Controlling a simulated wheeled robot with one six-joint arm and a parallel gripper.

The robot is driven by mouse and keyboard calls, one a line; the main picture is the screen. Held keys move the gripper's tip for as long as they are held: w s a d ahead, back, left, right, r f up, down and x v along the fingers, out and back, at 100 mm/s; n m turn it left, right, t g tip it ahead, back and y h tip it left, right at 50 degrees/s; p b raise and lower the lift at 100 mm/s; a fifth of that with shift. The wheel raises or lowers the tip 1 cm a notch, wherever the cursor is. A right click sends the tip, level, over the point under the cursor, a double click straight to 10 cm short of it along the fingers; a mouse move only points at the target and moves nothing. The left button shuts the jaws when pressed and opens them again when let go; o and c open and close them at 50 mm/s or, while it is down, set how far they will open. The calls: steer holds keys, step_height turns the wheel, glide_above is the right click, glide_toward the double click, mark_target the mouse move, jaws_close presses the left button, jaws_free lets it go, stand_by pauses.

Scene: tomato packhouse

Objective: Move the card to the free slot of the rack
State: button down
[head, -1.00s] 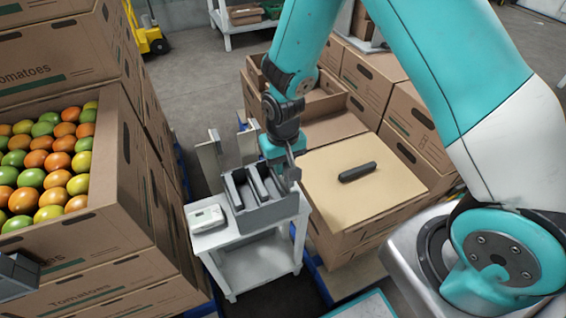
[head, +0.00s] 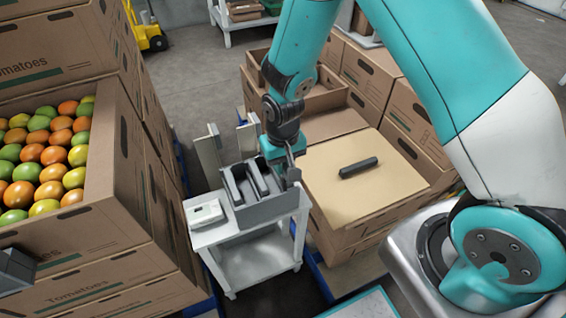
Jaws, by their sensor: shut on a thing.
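The grey rack (head: 262,216) stands on a small white table, with upright dividers and slots open at the top. My gripper (head: 289,168) is at the rack's right end, close above it, pointing down. It is shut on the card, which is mostly hidden by the gripper and the rack's walls, so I cannot tell how deep it sits or in which slot. Two upright pale boards, one at the left (head: 208,157) and one behind (head: 247,136), stand at the rack's back side; I cannot tell whether they belong to it.
A white device (head: 205,213) lies on the white table (head: 237,238) left of the rack. A dark bar (head: 358,167) lies on a tan board (head: 375,200) over boxes at the right. Tomato cartons (head: 95,165) stand close at the left.

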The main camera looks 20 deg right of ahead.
steer(key=shift+f, duration=0.55)
steer(key=c, duration=1)
jaws_free()
step_height(320, 180, up, 8)
steer(key=p, duration=0.6)
steer(key=shift+p, duration=0.3)
